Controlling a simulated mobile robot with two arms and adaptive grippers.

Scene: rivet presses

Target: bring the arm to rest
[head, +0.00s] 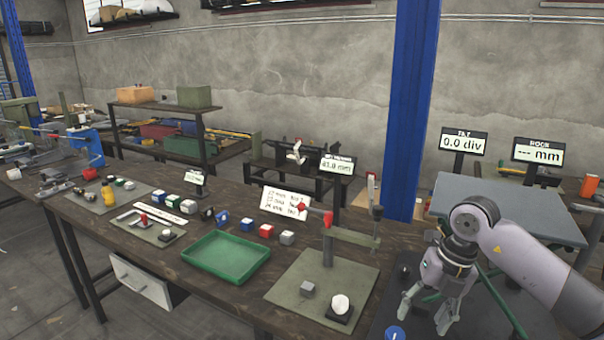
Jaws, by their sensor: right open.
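My right arm comes in from the right edge, and my right gripper (427,318) points down over a dark plate at the lower right. Its two fingers are spread apart with nothing seen between them. A blue round knob (395,333) shows close to its left finger at the bottom edge. My left gripper is not in view.
A press with a red-tipped lever (328,217) stands on a grey-green mat (283,293) left of the gripper. A green tray (226,258) and several small cubes lie on the wooden bench. A blue post (412,110) rises behind. A grey plate (500,205) lies behind the gripper.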

